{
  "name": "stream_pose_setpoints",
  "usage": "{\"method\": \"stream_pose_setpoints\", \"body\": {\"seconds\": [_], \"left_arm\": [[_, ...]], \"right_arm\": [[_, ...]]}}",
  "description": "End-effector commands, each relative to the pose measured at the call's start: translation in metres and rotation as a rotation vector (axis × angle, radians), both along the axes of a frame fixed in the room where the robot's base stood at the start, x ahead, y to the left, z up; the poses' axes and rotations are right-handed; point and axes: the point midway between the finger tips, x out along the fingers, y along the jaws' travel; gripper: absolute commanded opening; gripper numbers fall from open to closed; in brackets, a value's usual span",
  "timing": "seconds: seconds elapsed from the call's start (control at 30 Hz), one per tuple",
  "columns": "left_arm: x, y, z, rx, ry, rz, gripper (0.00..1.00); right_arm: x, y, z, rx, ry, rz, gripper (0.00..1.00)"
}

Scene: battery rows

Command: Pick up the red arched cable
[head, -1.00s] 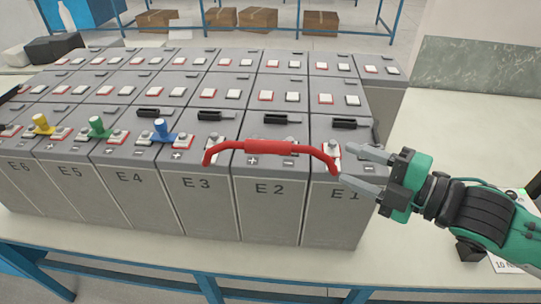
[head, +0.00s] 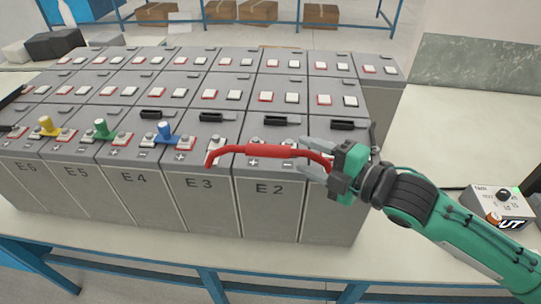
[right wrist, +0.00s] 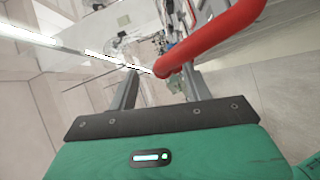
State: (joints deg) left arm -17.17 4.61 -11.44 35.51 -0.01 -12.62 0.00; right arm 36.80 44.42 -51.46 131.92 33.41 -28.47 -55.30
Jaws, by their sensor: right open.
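The red arched cable (head: 268,151) spans the front battery row from E3 toward the battery at the right end. Its left end rests near the E3 terminals. Its right end is at my right gripper (head: 312,160). My right gripper is open, with its fingers pointing left at the cable's right end. In the right wrist view the red cable (right wrist: 215,35) passes close to the fingertips (right wrist: 155,78), near the right finger. I cannot tell whether the cable lies fully between the fingers. My left gripper is not in view.
Grey batteries (head: 200,200) stand in rows on a pale bench (head: 150,235). Yellow, green and blue (head: 164,132) connectors sit on the left front batteries. A small grey box with a knob (head: 497,200) lies at the right. The bench right of the batteries is otherwise mostly clear.

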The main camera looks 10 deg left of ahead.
Motion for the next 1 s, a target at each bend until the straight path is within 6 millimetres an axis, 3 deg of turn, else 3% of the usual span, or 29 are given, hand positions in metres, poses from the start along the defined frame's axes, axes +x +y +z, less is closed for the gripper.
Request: {"method": "stream_pose_setpoints", "body": {"seconds": [0.1, 0.3, 0.6, 0.87, 1.0], "left_arm": [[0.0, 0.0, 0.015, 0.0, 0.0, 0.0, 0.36], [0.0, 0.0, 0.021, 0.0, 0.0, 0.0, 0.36], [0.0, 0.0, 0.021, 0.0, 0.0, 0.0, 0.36], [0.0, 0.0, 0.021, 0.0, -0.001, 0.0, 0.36], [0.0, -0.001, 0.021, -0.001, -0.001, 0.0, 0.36]], "right_arm": [[0.006, 0.014, 0.0, 0.002, 0.003, 0.001, 0.5], [0.016, 0.028, -0.004, 0.002, 0.0, 0.001, 0.5], [0.017, 0.03, -0.007, 0.0, 0.0, -0.001, 0.5], [0.017, 0.03, -0.007, 0.0, 0.0, -0.001, 0.01], [0.017, 0.03, -0.007, 0.0, 0.0, -0.001, 0.0]]}}
